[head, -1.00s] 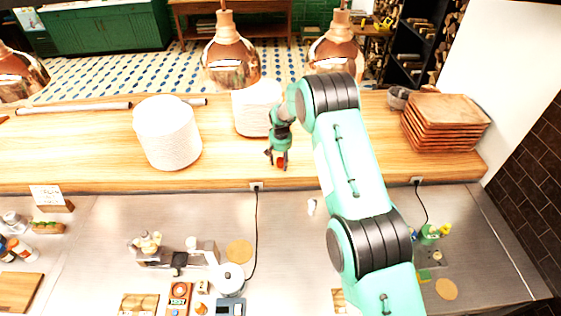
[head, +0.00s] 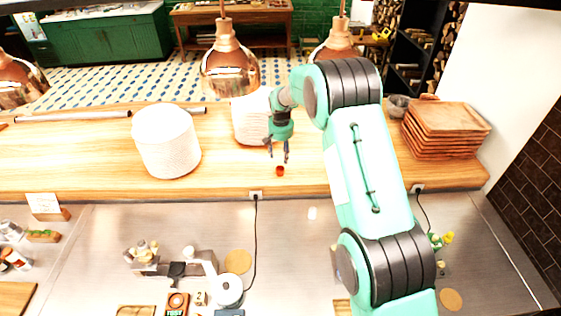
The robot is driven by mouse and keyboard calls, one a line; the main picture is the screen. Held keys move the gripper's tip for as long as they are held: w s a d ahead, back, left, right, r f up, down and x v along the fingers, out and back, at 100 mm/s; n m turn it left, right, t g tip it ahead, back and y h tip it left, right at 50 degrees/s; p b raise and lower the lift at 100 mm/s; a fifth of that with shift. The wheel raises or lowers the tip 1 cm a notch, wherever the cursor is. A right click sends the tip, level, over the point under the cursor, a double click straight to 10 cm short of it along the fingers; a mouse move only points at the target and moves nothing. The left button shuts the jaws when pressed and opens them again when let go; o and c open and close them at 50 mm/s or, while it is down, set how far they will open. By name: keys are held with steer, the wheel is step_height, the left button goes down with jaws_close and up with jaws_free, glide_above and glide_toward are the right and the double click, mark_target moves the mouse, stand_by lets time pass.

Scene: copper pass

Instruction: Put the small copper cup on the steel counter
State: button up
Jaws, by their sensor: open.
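The small copper cup (head: 280,171), a small reddish-orange shape, stands on the wooden ledge close to its front edge. My gripper (head: 279,156) points down just above the cup, its two dark fingers apart and empty. The fingertips appear clear of the cup, though the exact gap is hard to tell. The steel counter (head: 200,222) lies in front of and below the wooden ledge.
Stacks of white plates (head: 167,143) stand on the wooden ledge (head: 70,165), with wooden trays (head: 445,128) at right. Copper lamps (head: 229,72) hang above.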

steer(key=shift+s+r, duration=0.15)
steer(key=shift+r, duration=1.1)
steer(key=s+d+r+t, duration=0.1)
steer(key=s+d+r, duration=0.2)
steer(key=s+r, duration=0.6)
steer(key=s+d+r, duration=0.4)
steer(key=s+r, duration=0.3)
steer(key=r, duration=0.4)
steer(key=s+d+r+t, duration=0.1)
steer(key=s+d+r, duration=0.2)
steer(key=s+r, duration=0.6)
steer(key=s+d+r+t, duration=0.1)
steer(key=s+d+r, duration=0.15)
steer(key=s, duration=0.55)
steer(key=s+d+r, duration=0.2)
steer(key=s+r, duration=0.2)
steer(key=s, duration=0.4)
steer(key=s+d+f, duration=0.1)
steer(key=s+f, duration=0.1)
steer(key=s, duration=0.7)
steer(key=s+d+f+t, duration=0.1)
steer(key=s, duration=0.8)
steer(key=shift+d+f, duration=0.2)
steer(key=shift+f, duration=0.15)
steer(key=shift+o, duration=0.6)
